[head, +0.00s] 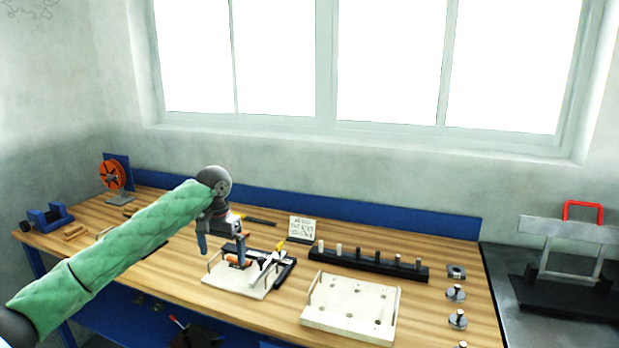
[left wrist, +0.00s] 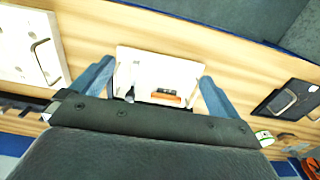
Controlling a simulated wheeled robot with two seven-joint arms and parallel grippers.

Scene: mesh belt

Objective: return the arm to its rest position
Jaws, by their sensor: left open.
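My left arm, in a green padded sleeve, reaches in from the left in the head view. My left gripper (head: 221,246) is above the workbench, at the small white tray (head: 222,278). Its two blue fingers are spread and point down, with nothing visible between them. In the left wrist view the open left gripper (left wrist: 156,73) frames the white tray (left wrist: 150,60), which holds an orange and black piece (left wrist: 167,96). I cannot tell the exact height of the fingers above the tray. My right gripper is in neither view.
A white board with holes (head: 386,331) and a black peg rack (head: 372,265) stand to the right. A small sign (head: 302,228) stands behind. An orange reel (head: 113,176) and a blue fixture (head: 50,215) are at the left. Bare wood (head: 180,264) shows left of the tray.

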